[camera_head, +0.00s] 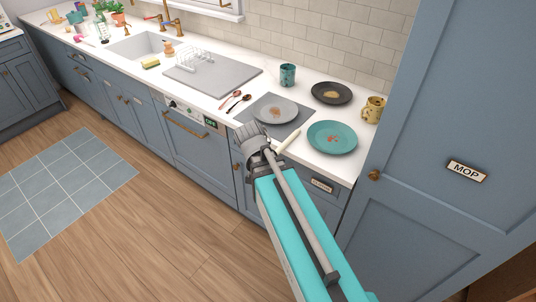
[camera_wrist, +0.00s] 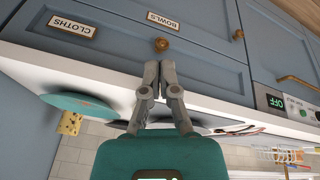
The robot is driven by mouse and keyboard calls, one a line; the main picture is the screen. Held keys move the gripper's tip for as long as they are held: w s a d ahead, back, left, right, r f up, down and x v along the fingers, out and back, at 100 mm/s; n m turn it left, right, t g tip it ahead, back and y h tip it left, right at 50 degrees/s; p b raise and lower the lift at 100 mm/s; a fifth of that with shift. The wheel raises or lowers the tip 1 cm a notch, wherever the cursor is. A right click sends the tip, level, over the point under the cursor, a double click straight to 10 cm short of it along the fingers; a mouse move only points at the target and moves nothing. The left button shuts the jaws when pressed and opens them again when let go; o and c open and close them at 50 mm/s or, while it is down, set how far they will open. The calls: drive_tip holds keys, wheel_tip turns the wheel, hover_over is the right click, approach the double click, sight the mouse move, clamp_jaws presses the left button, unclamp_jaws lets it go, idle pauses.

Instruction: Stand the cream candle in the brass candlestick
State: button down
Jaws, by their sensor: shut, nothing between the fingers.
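A pale cream stick that looks like the candle (camera_head: 289,138) lies by the front edge of the counter, just right of my gripper in the head view. Its lower end is partly hidden by my arm. My gripper (camera_head: 248,128) is in front of the counter edge, near the grey plate. In the wrist view my gripper (camera_wrist: 158,72) has its fingertips together with nothing between them, in front of the blue drawer fronts. I cannot make out the candle in the wrist view. I cannot pick out the brass candlestick in either view.
A tall blue cupboard (camera_head: 440,120) stands at right. The wooden floor (camera_head: 170,225) is clear.

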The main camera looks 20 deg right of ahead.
drive_tip(key=s+a+f+n+g+y, duration=0.1)
drive_tip(key=s+a+n+g+y, duration=0.1)
drive_tip(key=s+a+n, duration=0.3)
drive_tip(key=shift+s+n+y, duration=0.25)
drive_tip(key=shift+n+y, duration=0.45)
drive_tip(key=shift+n, duration=0.1)
